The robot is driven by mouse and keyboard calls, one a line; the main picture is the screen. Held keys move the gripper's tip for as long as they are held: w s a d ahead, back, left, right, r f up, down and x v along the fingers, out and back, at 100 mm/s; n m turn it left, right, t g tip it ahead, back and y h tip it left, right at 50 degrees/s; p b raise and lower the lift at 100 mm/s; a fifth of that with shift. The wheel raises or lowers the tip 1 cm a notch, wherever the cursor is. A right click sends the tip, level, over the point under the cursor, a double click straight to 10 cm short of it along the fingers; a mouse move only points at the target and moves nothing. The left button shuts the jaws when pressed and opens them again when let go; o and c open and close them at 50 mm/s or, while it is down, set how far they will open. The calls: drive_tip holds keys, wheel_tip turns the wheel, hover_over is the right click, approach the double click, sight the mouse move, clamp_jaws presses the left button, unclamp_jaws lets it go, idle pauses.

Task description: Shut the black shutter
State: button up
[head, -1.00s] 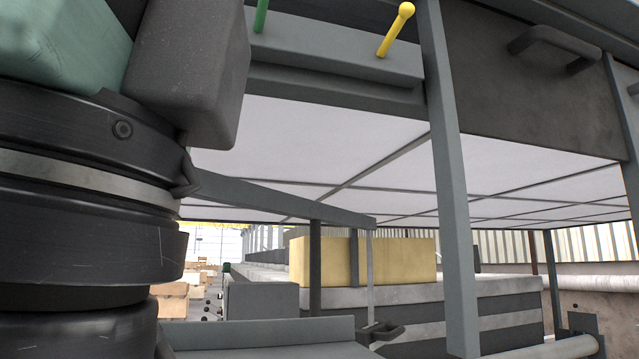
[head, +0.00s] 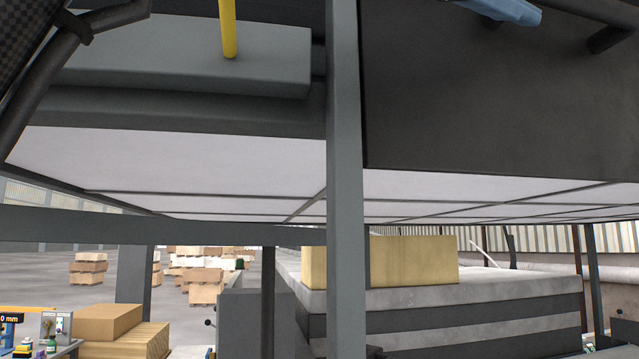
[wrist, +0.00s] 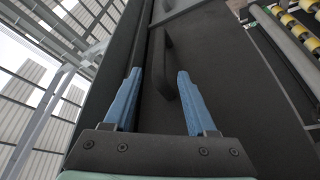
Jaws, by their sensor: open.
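The black shutter (head: 480,100) is a flat dark panel at the upper right of the head view, above the opening. Its bar handle (head: 610,38) shows at the top right edge, partly cut off. A blue finger of my gripper (head: 508,10) shows by the handle at the top edge. In the wrist view my gripper (wrist: 158,74) is open, its two blue fingers apart. The dark handle (wrist: 166,75) shows between the fingertips there, with the shutter face (wrist: 240,110) behind. I cannot tell whether the fingers touch the handle.
A grey upright post (head: 346,200) stands in front of the opening, beside the shutter's left edge. A yellow block (head: 415,262) lies on a stone slab (head: 500,285) beyond. A yellow rod (head: 228,28) hangs upper left. Wooden boxes (head: 115,325) sit lower left.

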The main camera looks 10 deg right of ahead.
sight(578, 12)
drive_tip(key=p+x, duration=0.4)
drive_tip(key=x, duration=0.5)
drive_tip(key=shift+d+r, duration=0.1)
drive_tip(key=shift+r, duration=0.05)
drive_tip(key=shift+w+d, duration=0.15)
drive_tip(key=shift+d, duration=0.2)
drive_tip(key=shift+c, duration=0.4)
clamp_jaws()
idle(0.3)
